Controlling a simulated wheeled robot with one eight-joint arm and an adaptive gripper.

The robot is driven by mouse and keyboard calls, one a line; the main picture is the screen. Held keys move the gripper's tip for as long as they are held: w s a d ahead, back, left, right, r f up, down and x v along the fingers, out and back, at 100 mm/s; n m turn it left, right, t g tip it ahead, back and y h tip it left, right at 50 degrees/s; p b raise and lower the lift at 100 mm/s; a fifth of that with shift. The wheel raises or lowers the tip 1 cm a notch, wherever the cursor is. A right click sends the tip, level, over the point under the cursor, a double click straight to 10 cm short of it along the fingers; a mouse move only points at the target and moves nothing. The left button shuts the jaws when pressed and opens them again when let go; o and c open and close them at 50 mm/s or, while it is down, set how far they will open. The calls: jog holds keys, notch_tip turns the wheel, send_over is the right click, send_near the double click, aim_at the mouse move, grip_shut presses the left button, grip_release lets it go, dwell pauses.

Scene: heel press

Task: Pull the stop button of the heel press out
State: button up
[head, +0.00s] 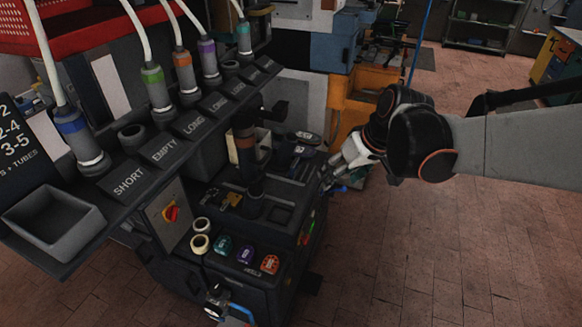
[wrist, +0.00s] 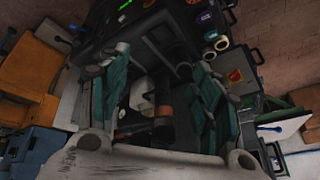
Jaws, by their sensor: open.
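The heel press (head: 255,205) is a dark machine in the middle of the head view, with a dark column and a brown band around it. It also shows upside down in the wrist view (wrist: 165,35). A red rotary knob (head: 171,213) sits on a grey panel at its left; it shows in the wrist view too (wrist: 236,76). I cannot clearly make out a stop button. My gripper (head: 334,170) is at the press's right side, apart from the knob. In the wrist view my gripper (wrist: 160,85) has its green-padded fingers wide apart, with nothing between them held.
Two cream rings (head: 200,243) and several coloured tags (head: 245,254) are on the press front. An orange cabinet (head: 365,100) stands behind. The brick floor at right is clear.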

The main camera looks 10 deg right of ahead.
jog(key=w+d+f+n+g+y+b, duration=0.15)
jog(key=w+f, duration=0.25)
jog(key=f, duration=0.5)
jog(key=w+d+f+n+y+b, duration=0.15)
jog(key=w+f, duration=0.25)
jog(key=f, duration=0.4)
jog(key=w+d+f+n+y+b, duration=0.1)
jog(key=w+d+f+n+y, duration=0.2)
jog(key=f, duration=0.6)
jog(key=n, duration=0.2)
send_near(309, 239)
jog(key=shift+g, duration=0.25)
jog(key=b+x, duration=0.5)
jog(key=x, duration=0.4)
jog(key=shift+w+a+f, duration=0.1)
jog(key=shift+w+a, duration=0.1)
